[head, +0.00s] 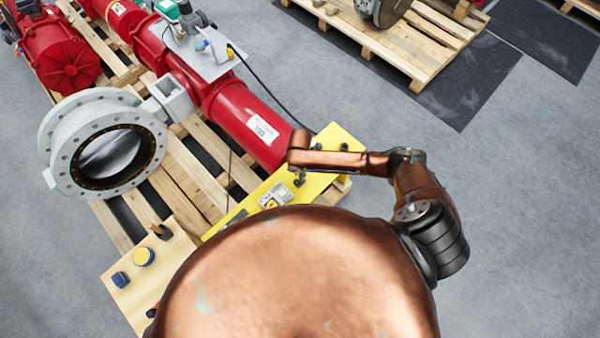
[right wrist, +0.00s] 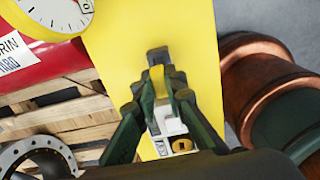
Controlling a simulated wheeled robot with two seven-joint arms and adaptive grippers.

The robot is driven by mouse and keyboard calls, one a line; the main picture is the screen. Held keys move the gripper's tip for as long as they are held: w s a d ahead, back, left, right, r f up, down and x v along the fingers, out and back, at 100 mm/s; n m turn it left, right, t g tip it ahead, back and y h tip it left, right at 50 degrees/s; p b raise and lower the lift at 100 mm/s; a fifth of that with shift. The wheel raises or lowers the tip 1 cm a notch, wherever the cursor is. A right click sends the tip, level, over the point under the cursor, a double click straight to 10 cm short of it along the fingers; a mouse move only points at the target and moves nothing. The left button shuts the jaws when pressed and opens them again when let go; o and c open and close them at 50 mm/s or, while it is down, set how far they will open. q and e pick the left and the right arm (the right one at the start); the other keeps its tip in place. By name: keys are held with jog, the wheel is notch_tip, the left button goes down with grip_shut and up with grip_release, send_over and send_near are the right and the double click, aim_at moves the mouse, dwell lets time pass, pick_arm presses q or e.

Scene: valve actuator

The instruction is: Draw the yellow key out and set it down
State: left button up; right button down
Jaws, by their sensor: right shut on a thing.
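In the right wrist view, my right gripper (right wrist: 162,88) is shut on the yellow key (right wrist: 157,76), which shows as a small yellow piece between the fingertips. The key's lower end is hidden, so I cannot tell whether it is in a lock. A pale lock box (right wrist: 170,122) with a round brass-yellow keyhole (right wrist: 182,145) shows between and below the fingers. In the head view, the lock box (head: 275,195) sits on the yellow panel (head: 325,180), with my right gripper (head: 298,181) just to its right. My left gripper is not in view.
The red actuator cylinder (head: 245,120) and grey flanged valve (head: 55,140) lie on a wooden pallet (head: 195,180). A light wooden board (head: 135,290) at lower left carries a blue block (head: 120,279) and a yellow round piece (head: 143,256). A dial gauge (right wrist: 50,12) is near the panel.

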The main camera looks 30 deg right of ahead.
jog(key=shift+p, duration=0.8)
dwell(1.4)
jog(key=shift+f+b, duration=0.95)
jog(key=shift+f, duration=0.65)
jog(key=c, duration=1.9)
grip_release()
jog(key=shift+r, duration=0.15)
notch_tip(320, 180, up, 12)
jog(key=shift+f, duration=0.15)
jog(key=shift+s, duration=0.1)
